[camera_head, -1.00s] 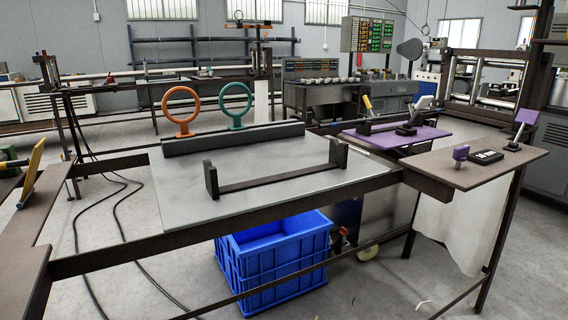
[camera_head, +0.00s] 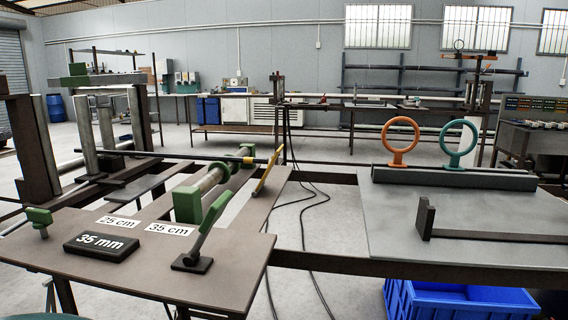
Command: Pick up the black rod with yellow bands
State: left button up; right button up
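A yellow flat lever (camera_head: 267,171) stands tilted near the rod's right end. Neither of my grippers is in view.
A brown table (camera_head: 130,265) at the front left bears a black "35 mm" block (camera_head: 101,245), "25 cm" and "35 cm" labels and a green lever (camera_head: 206,230). A grey plate (camera_head: 400,210) with two rings lies right, above a blue crate (camera_head: 450,302). Cables (camera_head: 300,215) hang between.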

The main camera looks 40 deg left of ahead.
aim_at(166, 155)
jog(key=u, duration=2)
